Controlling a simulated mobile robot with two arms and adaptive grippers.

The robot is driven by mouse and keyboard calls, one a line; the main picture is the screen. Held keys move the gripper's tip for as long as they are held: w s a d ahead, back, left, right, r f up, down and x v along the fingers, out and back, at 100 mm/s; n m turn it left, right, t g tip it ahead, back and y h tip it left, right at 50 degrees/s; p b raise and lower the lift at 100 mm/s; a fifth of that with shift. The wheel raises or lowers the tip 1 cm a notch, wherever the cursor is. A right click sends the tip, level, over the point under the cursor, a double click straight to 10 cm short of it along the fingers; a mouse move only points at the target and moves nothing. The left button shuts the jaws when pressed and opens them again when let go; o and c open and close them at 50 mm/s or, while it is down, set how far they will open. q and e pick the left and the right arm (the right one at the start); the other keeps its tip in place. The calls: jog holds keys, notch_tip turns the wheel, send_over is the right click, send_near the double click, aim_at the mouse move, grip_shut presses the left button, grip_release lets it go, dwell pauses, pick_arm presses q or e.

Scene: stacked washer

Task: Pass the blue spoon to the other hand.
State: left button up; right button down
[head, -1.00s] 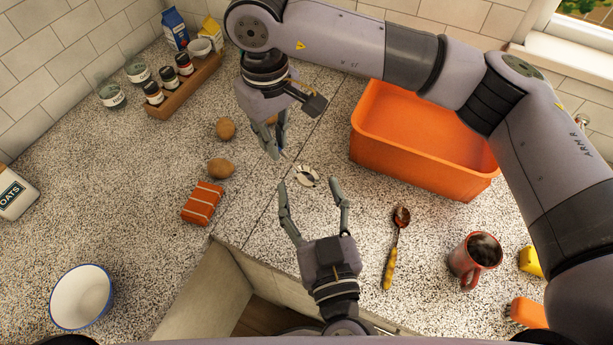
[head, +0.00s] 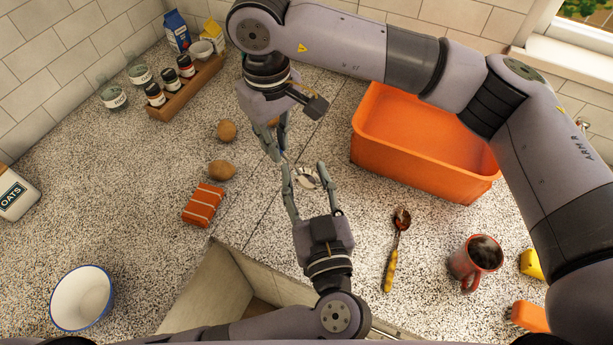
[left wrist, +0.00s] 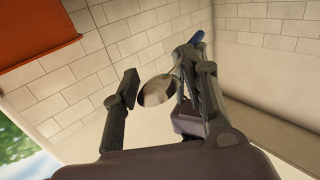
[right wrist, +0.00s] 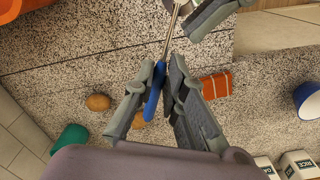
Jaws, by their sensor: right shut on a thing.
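The blue spoon has a blue handle (right wrist: 152,104) and a metal bowl, which shows in the head view (head: 308,179) and the left wrist view (left wrist: 157,90). My right gripper (head: 278,153) is shut on the blue handle and holds the spoon above the counter, bowl toward my left gripper. My left gripper (head: 304,164) is open, with its fingers on either side of the spoon's bowl end. In the left wrist view the bowl shows between the fingers, and I cannot tell whether they touch it. Part of the handle is hidden by my right fingers.
An orange bin (head: 400,168) stands at the back right. A yellow-handled spoon (head: 391,270), a red mug (head: 476,257) and a white bowl (head: 82,297) are on the counter. A red striped packet (head: 203,204) and brown round items (head: 222,169) lie left of the grippers.

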pick_arm(q)
jog(key=shift+d, duration=0.1)
jog(key=c, duration=0.6)
pick_arm(e)
jog(key=shift+s+a, duration=0.1)
jog(key=shift+a, duration=0.05)
pick_arm(q)
jog(key=shift+c, duration=0.4)
pick_arm(e)
jog(key=c, duration=1.7)
grip_release()
pick_arm(q)
grip_shut()
pick_arm(e)
jog(key=shift+o, duration=0.7)
